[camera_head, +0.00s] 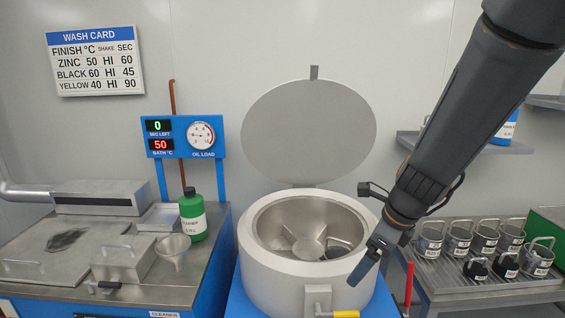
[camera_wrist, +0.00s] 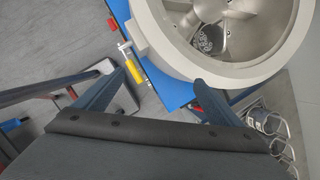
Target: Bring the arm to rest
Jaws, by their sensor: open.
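My arm reaches down from the top right in the head view. My gripper (camera_head: 372,262) is over the right front rim of the white round drum (camera_head: 268,268). In the wrist view my gripper (camera_wrist: 163,72) shows two dark fingers spread wide with nothing between them. The drum (camera_wrist: 167,38) stands just beyond the fingers, its round lid (camera_head: 309,130) raised upright. Inside the metal bowl are vanes, and a perforated basket (camera_wrist: 209,38) sits in one section. My gripper hides part of the drum's right side.
A rack (camera_head: 470,290) on the right carries several handled cups. A wall shelf (camera_head: 480,146) is behind my arm. A yellow-handled valve (camera_head: 346,314) sticks out in front.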

